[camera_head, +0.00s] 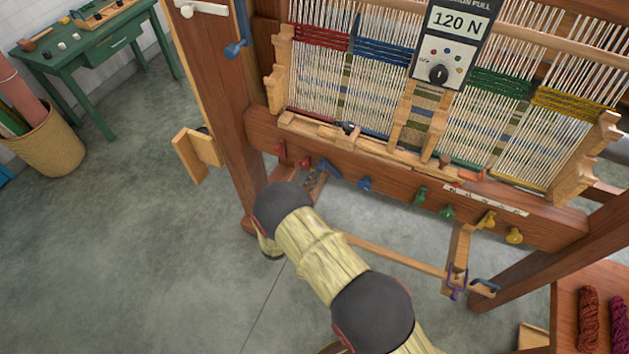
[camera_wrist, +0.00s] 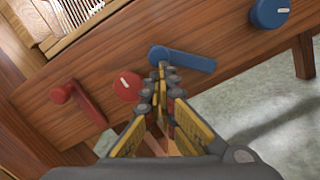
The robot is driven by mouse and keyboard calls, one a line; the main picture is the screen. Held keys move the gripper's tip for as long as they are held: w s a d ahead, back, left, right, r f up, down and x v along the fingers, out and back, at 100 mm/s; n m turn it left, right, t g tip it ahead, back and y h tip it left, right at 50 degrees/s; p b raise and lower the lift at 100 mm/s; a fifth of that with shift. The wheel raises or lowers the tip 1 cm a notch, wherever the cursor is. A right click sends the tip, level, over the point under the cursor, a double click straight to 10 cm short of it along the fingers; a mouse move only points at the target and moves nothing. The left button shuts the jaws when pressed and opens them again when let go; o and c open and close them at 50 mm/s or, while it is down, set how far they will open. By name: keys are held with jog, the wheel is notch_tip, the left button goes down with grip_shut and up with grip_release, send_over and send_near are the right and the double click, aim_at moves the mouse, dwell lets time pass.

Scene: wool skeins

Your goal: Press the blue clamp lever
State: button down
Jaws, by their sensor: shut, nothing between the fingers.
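The blue clamp lever (camera_head: 330,168) sits on the loom's wooden front beam (camera_head: 400,188), right of the red lever and red knob. In the wrist view the blue lever (camera_wrist: 190,60) has its round pivot at the left and its arm pointing right and slightly down. My gripper (camera_wrist: 163,72) is shut and empty. Its fingertips overlap the lever near the pivot in that view; I cannot tell whether they touch it. In the head view my gripper (camera_head: 314,182) shows only in part beyond my dark wrist, just below the lever.
A red knob (camera_wrist: 127,85) and red lever (camera_wrist: 80,102) are left of my fingers. A blue knob (camera_wrist: 270,12) is to the right. The floor before the loom is open.

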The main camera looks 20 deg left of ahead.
jog(key=shift+d+r+m+h+b, duration=0.15)
jog(key=shift+d+r+m, duration=0.35)
jog(key=shift+m, duration=0.65)
jog(key=shift+d+r+m+h+b, duration=0.15)
jog(key=shift+d+r+m, duration=0.2)
jog(key=shift+r+m, duration=0.55)
jog(key=shift+d+r+m+h+b, duration=0.15)
jog(key=shift+d+r+m, duration=0.25)
jog(key=shift+m, duration=0.95)
jog(key=shift+d+r, duration=0.3)
jog(key=shift+d, duration=0.15)
